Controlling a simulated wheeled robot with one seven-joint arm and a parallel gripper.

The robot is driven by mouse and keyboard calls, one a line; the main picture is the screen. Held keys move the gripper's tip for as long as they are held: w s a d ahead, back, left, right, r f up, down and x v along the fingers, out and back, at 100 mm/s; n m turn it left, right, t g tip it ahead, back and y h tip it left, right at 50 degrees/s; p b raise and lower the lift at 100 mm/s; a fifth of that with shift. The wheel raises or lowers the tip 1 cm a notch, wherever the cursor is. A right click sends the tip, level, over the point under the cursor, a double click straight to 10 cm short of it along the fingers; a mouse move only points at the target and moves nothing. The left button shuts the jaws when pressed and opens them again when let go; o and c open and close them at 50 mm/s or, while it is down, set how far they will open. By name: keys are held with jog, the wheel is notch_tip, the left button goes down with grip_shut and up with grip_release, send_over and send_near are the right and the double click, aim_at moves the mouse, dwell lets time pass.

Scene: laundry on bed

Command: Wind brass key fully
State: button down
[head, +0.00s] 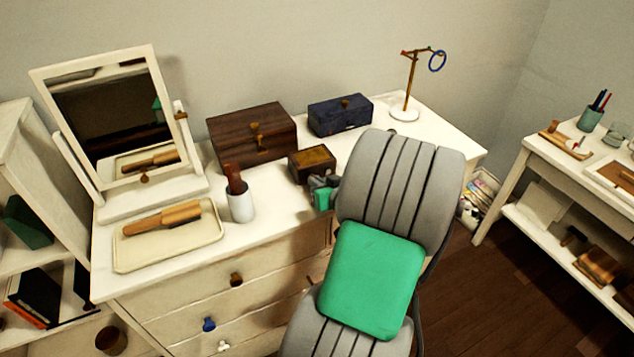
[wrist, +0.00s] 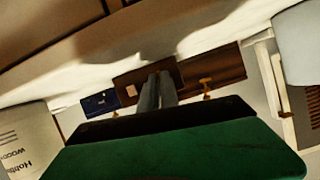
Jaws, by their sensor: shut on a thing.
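A small brown box (head: 312,160) with a brass-coloured top stands on the white dresser, in front of two larger boxes. My gripper (head: 324,182) is at its front side, low over the dresser top. In the wrist view, my two grey fingers (wrist: 157,90) lie close together and reach to the face of the small brown box (wrist: 130,84). They are shut on the brass key at that face. The key itself is hidden between the fingertips, so its angle cannot be told.
A dark wooden box (head: 250,135) and a blue box (head: 340,115) stand behind. A cup with a brush (head: 240,205), a tray (head: 170,250) and a mirror (head: 110,120) are to the left. A brass stand (head: 405,112) is at the back right. The dresser's right front is hidden.

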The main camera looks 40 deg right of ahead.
jog(key=shift+d, duration=0.1)
jog(key=shift+d+f+m+y+b, duration=0.1)
jog(key=shift+m+y+b, duration=0.4)
jog(key=shift+m+b, duration=0.45)
jog(key=shift+m+t+y+b, duration=0.35)
jog(key=shift+m+t+y, duration=0.3)
jog(key=shift+m, duration=0.5)
jog(key=c, duration=1.6)
grip_release()
jog(key=shift+s, duration=0.15)
jog(key=v, duration=0.7)
jog(key=shift+s, duration=0.3)
